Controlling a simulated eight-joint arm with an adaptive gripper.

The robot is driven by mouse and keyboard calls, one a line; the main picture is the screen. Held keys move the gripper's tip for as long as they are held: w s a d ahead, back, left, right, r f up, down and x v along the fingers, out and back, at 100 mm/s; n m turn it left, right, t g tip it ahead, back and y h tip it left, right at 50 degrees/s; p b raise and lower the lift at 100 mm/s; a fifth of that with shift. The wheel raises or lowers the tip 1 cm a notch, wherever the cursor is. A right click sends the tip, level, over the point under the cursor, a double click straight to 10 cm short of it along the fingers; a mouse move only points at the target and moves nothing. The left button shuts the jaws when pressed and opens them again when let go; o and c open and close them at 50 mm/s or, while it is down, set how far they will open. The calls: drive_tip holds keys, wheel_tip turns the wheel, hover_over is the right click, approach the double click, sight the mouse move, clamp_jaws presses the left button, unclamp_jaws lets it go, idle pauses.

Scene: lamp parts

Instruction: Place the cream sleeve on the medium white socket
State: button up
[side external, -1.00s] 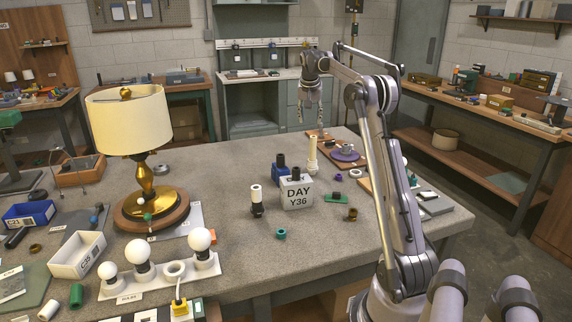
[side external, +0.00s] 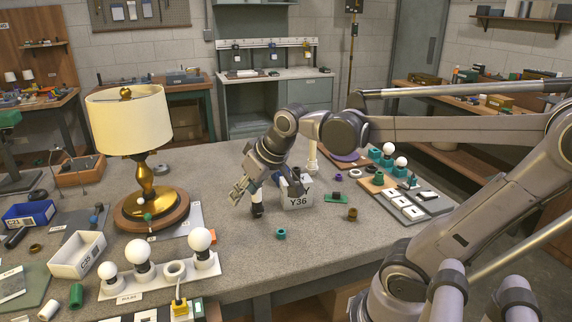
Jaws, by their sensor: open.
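A pale, cream-white sleeve (side external: 256,194) stands upright with a black lower part (side external: 257,211) on the table left of the white DAY Y36 box. My gripper (side external: 263,195) is open above and around it. One finger is to its left and the other by the box. Contact cannot be told. Which socket is the medium white one cannot be told. Another pale cylinder (side external: 48,310) is at the lower left.
The white box (side external: 299,201) stands close right of my gripper. A brass lamp (side external: 130,125) with a cream shade stands to the left. A teal ring (side external: 281,233) is in front. A pale column (side external: 312,160) is partly hidden behind my arm. The front middle is mostly clear.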

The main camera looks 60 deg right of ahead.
drive_tip(key=s+a+f+n+y, duration=0.1)
drive_tip(key=s+a+f+n, duration=0.1)
drive_tip(key=s+a+f, duration=0.3)
drive_tip(key=shift+s+a+f+n+t, duration=0.3)
drive_tip(key=shift+a+t, duration=0.1)
drive_tip(key=shift+a, duration=0.2)
drive_tip(key=shift+w, duration=0.1)
idle(0.6)
